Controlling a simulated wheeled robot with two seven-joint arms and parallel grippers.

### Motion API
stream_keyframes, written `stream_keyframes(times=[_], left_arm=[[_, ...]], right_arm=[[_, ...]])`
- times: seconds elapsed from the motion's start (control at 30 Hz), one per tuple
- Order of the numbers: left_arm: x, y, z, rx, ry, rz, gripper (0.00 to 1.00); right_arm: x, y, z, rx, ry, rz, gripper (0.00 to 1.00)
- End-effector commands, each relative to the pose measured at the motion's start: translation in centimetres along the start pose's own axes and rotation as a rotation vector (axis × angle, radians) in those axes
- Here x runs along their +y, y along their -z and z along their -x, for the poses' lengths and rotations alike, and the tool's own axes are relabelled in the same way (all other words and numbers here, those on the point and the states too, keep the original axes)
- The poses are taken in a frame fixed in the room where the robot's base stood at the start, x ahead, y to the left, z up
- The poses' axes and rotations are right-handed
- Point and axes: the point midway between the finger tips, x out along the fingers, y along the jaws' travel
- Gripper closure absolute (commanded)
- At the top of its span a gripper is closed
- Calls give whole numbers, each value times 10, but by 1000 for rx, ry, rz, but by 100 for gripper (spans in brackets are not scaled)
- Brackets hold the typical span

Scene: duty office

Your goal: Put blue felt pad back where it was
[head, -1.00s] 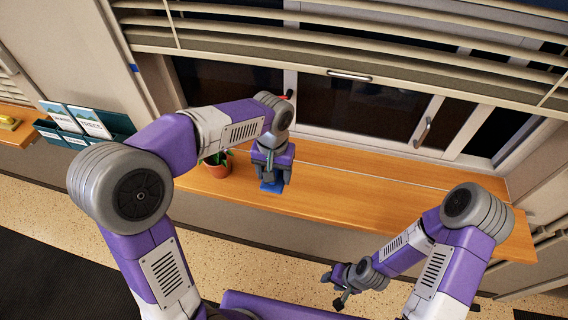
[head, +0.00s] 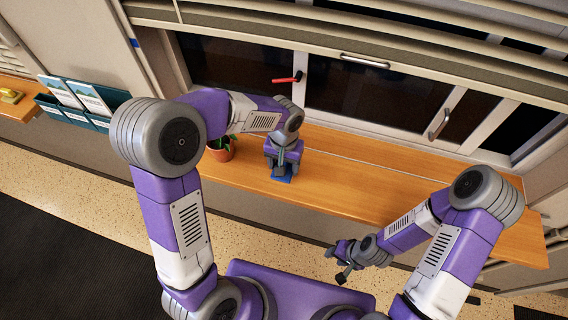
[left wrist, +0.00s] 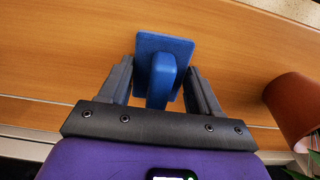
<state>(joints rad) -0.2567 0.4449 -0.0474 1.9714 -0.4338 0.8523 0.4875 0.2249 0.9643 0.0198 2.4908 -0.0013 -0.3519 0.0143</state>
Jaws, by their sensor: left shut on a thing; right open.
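The blue felt pad (head: 281,178) shows at the wooden window ledge, right of the potted plant, mostly hidden under my left gripper (head: 283,170). In the left wrist view the pad is a flat blue square (left wrist: 163,43) with a raised blue grip between the two dark fingers of the left gripper (left wrist: 161,75). The left gripper is shut on it. I cannot tell whether the pad touches the ledge. My right gripper (head: 343,262) is open and empty, low in front of the ledge.
A potted plant (head: 221,151) stands on the ledge (head: 400,198), left of the left gripper; its pot (left wrist: 292,106) is near in the wrist view. A red-handled tool (head: 287,80) shows at the window. A brochure rack (head: 72,113) is at left. The ledge's right part is clear.

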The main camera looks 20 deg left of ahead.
Motion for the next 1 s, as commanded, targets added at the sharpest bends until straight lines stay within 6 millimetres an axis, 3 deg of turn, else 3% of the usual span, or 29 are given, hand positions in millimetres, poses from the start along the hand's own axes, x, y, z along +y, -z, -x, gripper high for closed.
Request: stream_keyframes(times=[0.37, 0.4, 0.57, 0.87, 1.0], left_arm=[[0, 0, -5, 2, -1, 0, 66], [0, 0, -5, 1, -1, 0, 36], [0, 0, -4, 1, -1, 0, 12], [0, 0, -3, 1, -1, 0, 12], [0, 1, 10, 5, -1, 1, 12]], right_arm=[[1, 0, -3, 0, 0, 0, 57], [1, 0, -3, 0, 0, 0, 57], [1, 0, -2, 0, 0, 0, 57], [0, 0, -1, 0, 0, 0, 57], [-1, 0, 2, 0, 0, 0, 57]])
